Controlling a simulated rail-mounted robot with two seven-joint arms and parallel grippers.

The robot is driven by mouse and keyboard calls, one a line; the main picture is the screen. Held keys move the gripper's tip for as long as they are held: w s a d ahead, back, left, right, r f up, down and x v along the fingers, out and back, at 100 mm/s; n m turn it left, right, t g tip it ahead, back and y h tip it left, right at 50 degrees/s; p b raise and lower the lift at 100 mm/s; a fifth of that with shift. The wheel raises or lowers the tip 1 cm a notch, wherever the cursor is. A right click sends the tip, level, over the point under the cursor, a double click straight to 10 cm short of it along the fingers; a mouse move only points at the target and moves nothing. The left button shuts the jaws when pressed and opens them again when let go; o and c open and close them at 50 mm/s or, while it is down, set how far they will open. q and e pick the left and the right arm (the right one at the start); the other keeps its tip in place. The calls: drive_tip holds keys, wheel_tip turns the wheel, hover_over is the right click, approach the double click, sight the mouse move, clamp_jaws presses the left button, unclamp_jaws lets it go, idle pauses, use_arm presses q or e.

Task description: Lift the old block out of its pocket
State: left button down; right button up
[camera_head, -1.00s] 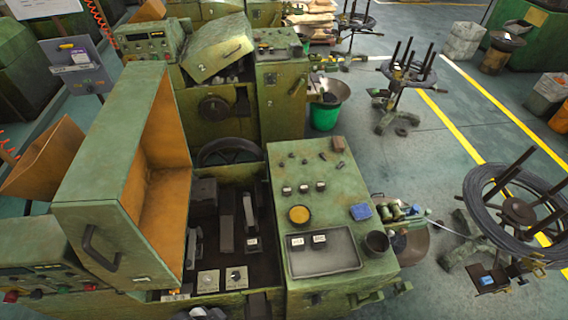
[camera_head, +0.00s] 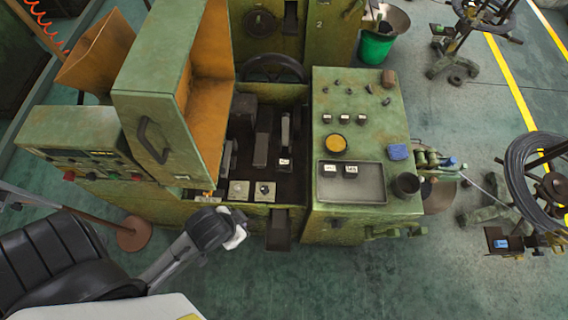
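The open machine bay (camera_head: 270,130) holds dark upright parts. A small block with a white label (camera_head: 285,162) sits low in it on the right. Two pale square blocks with round centres, a left one (camera_head: 238,190) and a right one (camera_head: 264,191), sit at the bay's front edge. I cannot tell which is the old block or make out its pocket clearly. My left gripper (camera_head: 238,236) is in front of the machine, below and apart from the pale blocks. Its fingers are too small and foreshortened to read. My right gripper is not in view.
A grey tray (camera_head: 350,190) with two labelled blocks lies on the green top at right, near a yellow round dish (camera_head: 334,144), a blue item (camera_head: 397,152) and a dark cup (camera_head: 407,184). The raised green cover (camera_head: 155,90) stands left of the bay. Floor in front is clear.

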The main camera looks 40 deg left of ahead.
use_arm(q)
drive_tip(key=c, duration=1.9)
unclamp_jaws()
drive_tip(key=o, duration=1.5)
drive_tip(key=shift+c, duration=0.2)
